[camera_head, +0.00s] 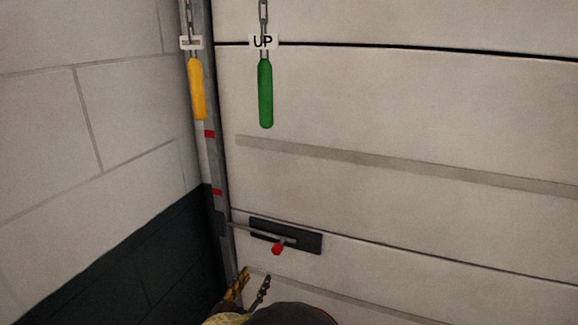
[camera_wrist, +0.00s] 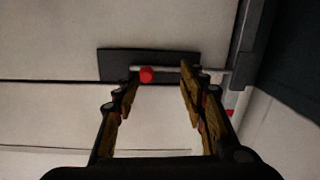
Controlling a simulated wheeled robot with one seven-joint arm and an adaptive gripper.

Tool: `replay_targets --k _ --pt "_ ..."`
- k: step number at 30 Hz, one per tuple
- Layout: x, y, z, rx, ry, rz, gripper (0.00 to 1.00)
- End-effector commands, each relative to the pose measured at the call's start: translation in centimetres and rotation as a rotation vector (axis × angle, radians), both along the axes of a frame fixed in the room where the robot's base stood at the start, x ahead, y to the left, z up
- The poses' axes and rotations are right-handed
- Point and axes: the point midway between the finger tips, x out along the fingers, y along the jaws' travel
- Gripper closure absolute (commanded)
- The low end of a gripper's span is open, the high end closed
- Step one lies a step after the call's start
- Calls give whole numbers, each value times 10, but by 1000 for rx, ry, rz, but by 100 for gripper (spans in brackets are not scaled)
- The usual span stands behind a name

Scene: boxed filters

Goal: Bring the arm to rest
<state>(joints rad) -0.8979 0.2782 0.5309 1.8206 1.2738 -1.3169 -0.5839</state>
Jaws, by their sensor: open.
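My gripper (camera_head: 254,287) shows at the bottom of the head view, in front of the panelled door, a little below a latch with a red knob (camera_head: 278,249). In the wrist view my gripper (camera_wrist: 160,78) has its two fingers spread apart with nothing between them. The red knob (camera_wrist: 147,75) shows beyond the fingertips, near the left finger. I cannot tell from the wrist view how far the fingertips are from the latch. The rest of my arm is mostly out of the head view.
The latch's dark plate (camera_head: 313,242) is on the pale door (camera_head: 420,110); its rod reaches the metal side rail (camera_head: 221,170). A green handle (camera_head: 265,93) marked UP and a yellow handle (camera_head: 197,90) hang on chains. A block wall (camera_head: 80,120) stands close at the left.

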Motion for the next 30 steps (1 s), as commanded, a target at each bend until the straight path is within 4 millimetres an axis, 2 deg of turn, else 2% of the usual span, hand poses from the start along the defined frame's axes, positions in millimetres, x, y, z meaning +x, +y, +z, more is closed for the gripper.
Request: replay_targets --k 2,5,6,9,12,16,20,23,26,30 --pt "2 22 -24 54 75 82 58" --pt "-8 56 -67 117 220 225 58" --pt "-16 70 -82 141 283 282 58" --pt "-42 102 -103 196 433 421 58" --pt "-70 118 -110 242 580 532 58" --pt "-108 116 -103 274 765 642 58" --pt "-147 87 -85 278 939 706 58" --pt "-176 47 -64 261 1059 723 58" --pt "-205 -8 -41 229 1163 704 58" --pt "-240 -90 -9 181 1257 630 58"
